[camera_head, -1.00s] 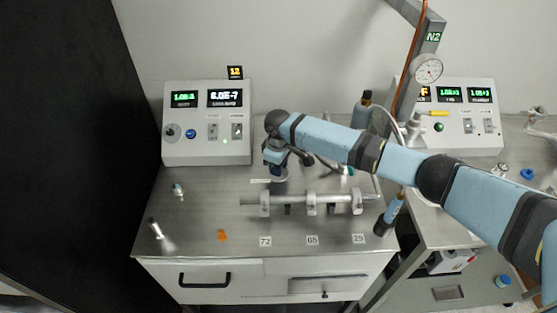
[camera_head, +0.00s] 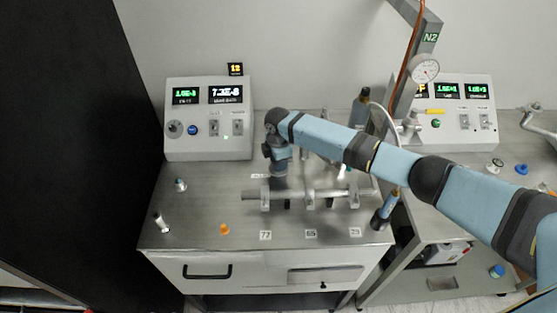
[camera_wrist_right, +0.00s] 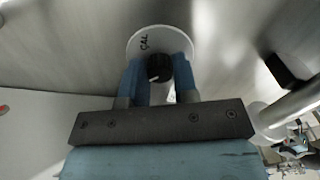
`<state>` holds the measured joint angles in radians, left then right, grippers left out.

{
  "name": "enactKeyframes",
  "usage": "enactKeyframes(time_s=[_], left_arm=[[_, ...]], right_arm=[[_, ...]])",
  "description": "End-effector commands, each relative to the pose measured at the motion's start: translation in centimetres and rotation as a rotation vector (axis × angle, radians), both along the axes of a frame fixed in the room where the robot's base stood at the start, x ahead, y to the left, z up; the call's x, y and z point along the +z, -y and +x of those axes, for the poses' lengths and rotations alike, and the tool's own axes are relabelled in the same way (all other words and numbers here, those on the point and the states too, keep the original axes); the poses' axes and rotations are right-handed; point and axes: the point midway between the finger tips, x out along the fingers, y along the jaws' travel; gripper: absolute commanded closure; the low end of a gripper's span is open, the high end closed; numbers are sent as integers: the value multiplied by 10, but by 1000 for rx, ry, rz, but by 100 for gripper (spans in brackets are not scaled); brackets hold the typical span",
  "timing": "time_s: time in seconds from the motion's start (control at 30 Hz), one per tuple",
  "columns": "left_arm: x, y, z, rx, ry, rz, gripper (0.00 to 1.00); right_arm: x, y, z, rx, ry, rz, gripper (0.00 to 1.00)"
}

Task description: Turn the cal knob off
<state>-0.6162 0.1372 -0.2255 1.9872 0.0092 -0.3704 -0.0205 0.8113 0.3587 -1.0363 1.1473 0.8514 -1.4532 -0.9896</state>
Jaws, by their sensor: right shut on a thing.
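The cal knob (camera_wrist_right: 155,68) is a small black knob with a light pointer mark. It sits on a round white plate marked CAL (camera_wrist_right: 145,42) in the right wrist view. My right gripper (camera_wrist_right: 157,76) has its two blue fingers on either side of the knob, shut on it. In the head view, my right gripper (camera_head: 279,181) points down at the bench top behind the horizontal metal pipe, and the knob is hidden there. My left gripper is not in view.
The metal pipe on clamps (camera_head: 310,196) lies just in front of my right gripper. A readout box (camera_head: 208,143) stands at the back left and another (camera_head: 466,135) at the back right. An orange piece (camera_head: 225,229) and small fittings stand on the bench's left.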

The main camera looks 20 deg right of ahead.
Motion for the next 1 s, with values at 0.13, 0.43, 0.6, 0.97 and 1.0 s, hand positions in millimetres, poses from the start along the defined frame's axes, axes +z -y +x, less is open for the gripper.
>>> enactKeyframes(time_s=[0.13, 0.43, 0.6, 0.97, 1.0], left_arm=[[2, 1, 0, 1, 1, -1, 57], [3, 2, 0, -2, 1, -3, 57], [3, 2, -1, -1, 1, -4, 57], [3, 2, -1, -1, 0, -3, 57], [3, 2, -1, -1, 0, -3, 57]], right_arm=[[1, -1, 0, 44, 1, 2, 96], [1, -1, 0, 74, 1, 2, 96], [1, -1, 0, 74, 1, 2, 96], [0, -1, 0, 73, 1, 1, 47], [0, 0, 0, 73, 1, 1, 47]])
